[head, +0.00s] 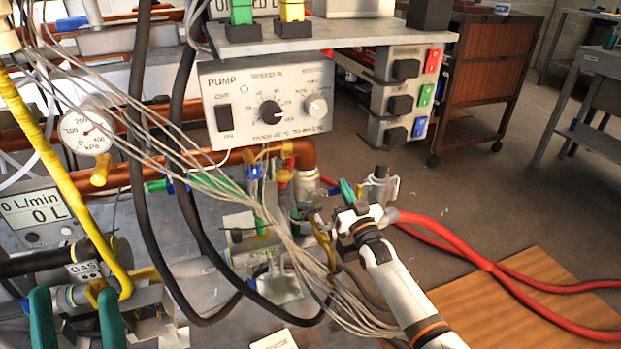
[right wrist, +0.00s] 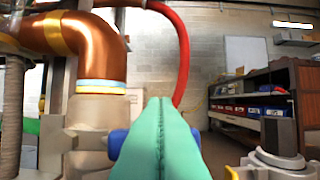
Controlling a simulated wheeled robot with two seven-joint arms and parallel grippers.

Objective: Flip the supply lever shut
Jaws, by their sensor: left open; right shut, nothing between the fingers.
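A blue part, probably the supply lever, shows in the right wrist view (right wrist: 117,142), beside the grey valve body (right wrist: 92,125) under a copper elbow. It sticks out on both sides of my right fingers, which hide its middle. In the head view a bit of this blue (head: 332,191) shows left of my right gripper (head: 346,188). The right gripper is shut, its green fingers pressed together with nothing between them; whether they touch the blue part I cannot tell. My left gripper (head: 76,312) is open at the bottom left, its teal fingers on either side of brass and grey gas fittings.
The copper elbow (head: 302,156) stands left of my right gripper, a metal fitting (head: 378,188) right of it. Grey cables (head: 200,165) and black hoses (head: 137,120) hang across the bench. The pump box (head: 265,100) is above. Red hoses (head: 470,258) cross the floor.

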